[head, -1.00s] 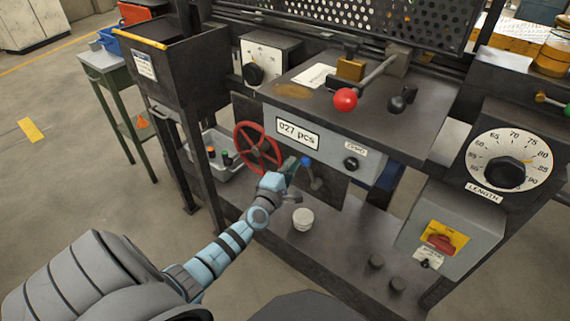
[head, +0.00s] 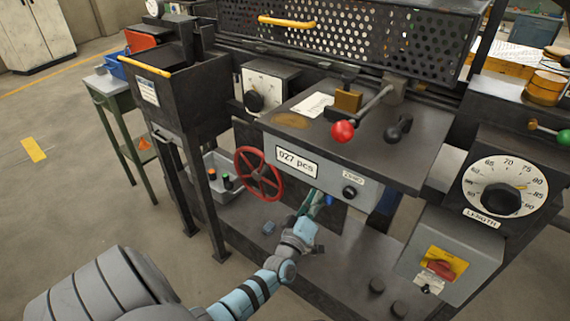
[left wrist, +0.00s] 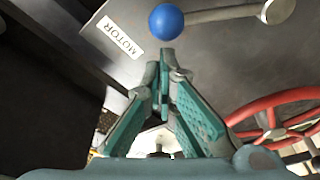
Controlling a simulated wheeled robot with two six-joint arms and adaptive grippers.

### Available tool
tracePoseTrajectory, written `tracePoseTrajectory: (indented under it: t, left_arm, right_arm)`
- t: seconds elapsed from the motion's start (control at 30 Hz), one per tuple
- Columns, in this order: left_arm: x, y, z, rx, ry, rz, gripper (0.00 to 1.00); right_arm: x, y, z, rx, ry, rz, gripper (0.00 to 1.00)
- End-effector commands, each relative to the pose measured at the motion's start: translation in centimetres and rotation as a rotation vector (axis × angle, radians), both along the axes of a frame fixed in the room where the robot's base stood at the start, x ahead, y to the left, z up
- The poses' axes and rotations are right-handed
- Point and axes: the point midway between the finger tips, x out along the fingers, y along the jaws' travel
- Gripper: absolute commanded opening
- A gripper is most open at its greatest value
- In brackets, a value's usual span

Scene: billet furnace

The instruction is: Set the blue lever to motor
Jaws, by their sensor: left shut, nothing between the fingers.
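The blue lever's ball knob (head: 329,200) shows beside my left gripper, below the counter box; the gripper hides much of the lever. In the left wrist view the blue knob (left wrist: 167,21) is at the top centre, and its grey arm runs right to a round pivot (left wrist: 279,10). The white MOTOR label (left wrist: 120,38) lies just left of the knob. My left gripper (head: 311,198) is shut and empty. Its fingertips (left wrist: 165,58) sit just below the knob in the wrist view; I cannot tell whether they touch it. My right gripper is not in view.
A red handwheel (head: 258,173) is left of my left gripper. The counter box (head: 296,161) overhangs above it. A red-knobbed lever (head: 343,131) is on the upper plate. A grey switch box (head: 448,258) stands at right. The lower shelf (head: 350,265) has some free room.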

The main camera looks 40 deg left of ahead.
Motion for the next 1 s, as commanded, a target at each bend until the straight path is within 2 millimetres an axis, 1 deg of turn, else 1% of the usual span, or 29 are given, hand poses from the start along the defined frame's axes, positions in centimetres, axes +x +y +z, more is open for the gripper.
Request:
tracePoseTrajectory:
  t: [0.1,0.2,0.73,0.87,1.0]
  left_arm:
    - [0.0,-0.4,-0.1,0.032,0.002,0.000,0.00]
    - [0.1,-0.5,-0.1,0.048,0.004,0.000,0.00]
    - [0.0,-0.6,-0.1,0.057,0.006,0.000,0.00]
    - [-0.2,-0.1,0.7,0.058,0.005,-0.003,0.00]
    - [-0.9,1.1,2.4,0.060,0.006,-0.011,0.00]
  right_arm:
    - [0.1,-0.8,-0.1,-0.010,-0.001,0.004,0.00]
    - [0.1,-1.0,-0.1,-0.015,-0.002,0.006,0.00]
    - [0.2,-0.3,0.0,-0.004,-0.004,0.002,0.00]
    - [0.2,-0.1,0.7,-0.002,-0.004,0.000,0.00]
    - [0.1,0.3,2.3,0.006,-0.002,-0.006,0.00]
